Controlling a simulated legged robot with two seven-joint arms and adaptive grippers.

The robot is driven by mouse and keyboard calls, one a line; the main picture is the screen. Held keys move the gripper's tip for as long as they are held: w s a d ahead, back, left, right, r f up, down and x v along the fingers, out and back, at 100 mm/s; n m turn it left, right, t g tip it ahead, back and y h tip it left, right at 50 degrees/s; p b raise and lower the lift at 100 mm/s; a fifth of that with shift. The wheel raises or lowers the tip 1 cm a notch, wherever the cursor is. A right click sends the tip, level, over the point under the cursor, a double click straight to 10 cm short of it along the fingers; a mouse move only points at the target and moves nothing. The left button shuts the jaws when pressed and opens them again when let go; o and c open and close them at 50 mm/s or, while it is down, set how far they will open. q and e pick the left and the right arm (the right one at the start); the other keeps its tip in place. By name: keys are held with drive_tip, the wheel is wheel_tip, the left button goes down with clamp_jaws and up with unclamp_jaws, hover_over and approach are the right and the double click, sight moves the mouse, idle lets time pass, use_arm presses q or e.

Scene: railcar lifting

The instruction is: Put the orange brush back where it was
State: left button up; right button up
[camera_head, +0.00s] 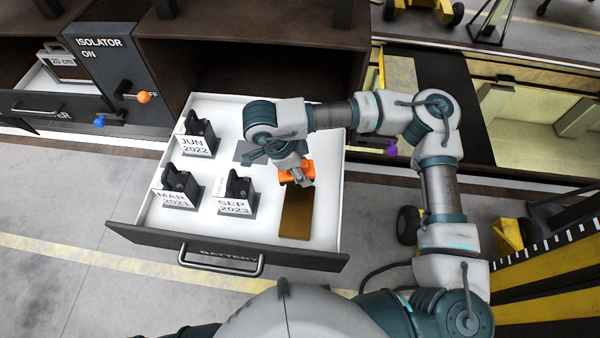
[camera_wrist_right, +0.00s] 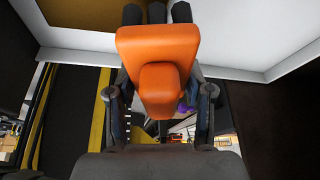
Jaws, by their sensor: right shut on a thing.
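The orange brush (camera_head: 297,175) is in my right gripper (camera_head: 296,178), over the right part of the open white drawer (camera_head: 270,218) marked BATTERY. In the right wrist view the brush's orange block (camera_wrist_right: 158,60) fills the space between my right gripper's fingers (camera_wrist_right: 160,110), with dark round ends beyond it. A flat brown rectangle (camera_head: 296,215) lies on the drawer floor just in front of the brush. I cannot tell if the brush touches the drawer floor. My left gripper is out of view.
Black blocks on grey bases stand in the drawer, labelled JUN 2022 (camera_head: 200,138), MAR 2021 (camera_head: 180,188) and SEP 2023 (camera_head: 238,192). A grey patch (camera_head: 243,153) is partly behind my arm. The isolator panel (camera_head: 112,60) with an orange knob (camera_head: 143,97) stands at left.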

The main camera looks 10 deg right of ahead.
drive_tip(key=shift+n, duration=0.8)
drive_tip(key=d+f, duration=0.1)
drive_tip(key=s+d+f+b, duration=0.1)
drive_tip(key=f, duration=0.1)
drive_tip(key=shift+f, duration=0.15)
drive_tip(key=p, duration=0.4)
hover_over(314, 147)
drive_tip(key=a, duration=0.1)
drive_tip(key=shift+s+a+f+t, duration=0.1)
drive_tip(key=shift+a+f+t, duration=0.15)
drive_tip(key=shift+f, duration=0.4)
drive_tip(key=x, duration=0.2)
drive_tip(key=shift+s+a+f+p, duration=0.1)
drive_tip(key=shift+a+f+p, duration=0.05)
drive_tip(key=shift+f+p, duration=0.3)
drive_tip(key=shift+f, duration=0.4)
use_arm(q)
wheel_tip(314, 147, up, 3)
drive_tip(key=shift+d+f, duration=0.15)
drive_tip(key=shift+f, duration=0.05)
use_arm(e)
drive_tip(key=shift+f, duration=0.15)
drive_tip(key=o, duration=1.1)
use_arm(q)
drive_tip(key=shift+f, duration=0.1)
